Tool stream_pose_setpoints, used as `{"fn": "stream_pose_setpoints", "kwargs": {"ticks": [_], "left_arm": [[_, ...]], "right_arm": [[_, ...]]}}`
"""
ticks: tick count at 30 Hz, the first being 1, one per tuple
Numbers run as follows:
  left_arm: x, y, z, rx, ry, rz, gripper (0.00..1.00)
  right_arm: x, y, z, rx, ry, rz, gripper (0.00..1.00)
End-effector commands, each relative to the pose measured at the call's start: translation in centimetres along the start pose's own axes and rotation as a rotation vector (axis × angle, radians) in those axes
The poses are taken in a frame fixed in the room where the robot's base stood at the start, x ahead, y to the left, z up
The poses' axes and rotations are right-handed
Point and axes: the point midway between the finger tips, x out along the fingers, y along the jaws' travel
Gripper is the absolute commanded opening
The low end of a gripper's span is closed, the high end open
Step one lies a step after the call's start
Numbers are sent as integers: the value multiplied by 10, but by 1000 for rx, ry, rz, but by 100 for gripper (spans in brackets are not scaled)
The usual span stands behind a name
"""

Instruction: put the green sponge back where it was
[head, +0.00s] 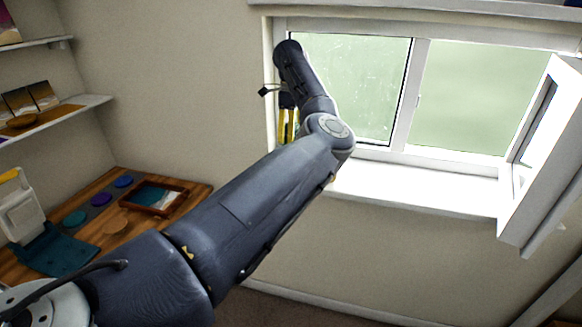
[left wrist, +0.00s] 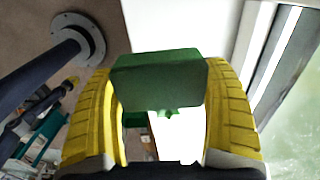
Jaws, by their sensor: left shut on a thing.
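The green sponge (left wrist: 160,80) is a dark green block between the two yellow fingers of my left gripper (left wrist: 165,100) in the left wrist view. The gripper is shut on it, with a finger on each side. In the head view my left gripper (head: 287,124) points down at the left end of the window, close to the frame and above the sill's left end. The sponge cannot be made out in the head view. Below the sponge, the left wrist view shows a bright white surface. My right gripper is not seen in the head view.
The white window sill (head: 420,188) is bare to the right of my arm. An open window sash (head: 543,150) juts inward at the right. A wooden worktop (head: 190,200) at the left holds a framed tray (head: 153,187) and several coloured discs. Shelves (head: 60,118) hang above it.

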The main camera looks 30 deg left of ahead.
Motion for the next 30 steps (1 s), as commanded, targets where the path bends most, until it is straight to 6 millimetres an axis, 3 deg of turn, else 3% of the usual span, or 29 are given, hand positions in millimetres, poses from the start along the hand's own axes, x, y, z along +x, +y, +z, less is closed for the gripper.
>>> {"fn": "stream_pose_setpoints", "kwargs": {"ticks": [3, 9, 23, 30], "left_arm": [[29, 1, 0, 0, -2, 3, 49], [64, 0, 0, -1, 0, 1, 49], [92, 0, 1, -2, -1, 0, 49], [120, 0, 1, -2, -1, 1, 49]], "right_arm": [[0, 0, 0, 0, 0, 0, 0], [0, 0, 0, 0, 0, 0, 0], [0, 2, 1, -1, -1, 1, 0], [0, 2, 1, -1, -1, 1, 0]]}}
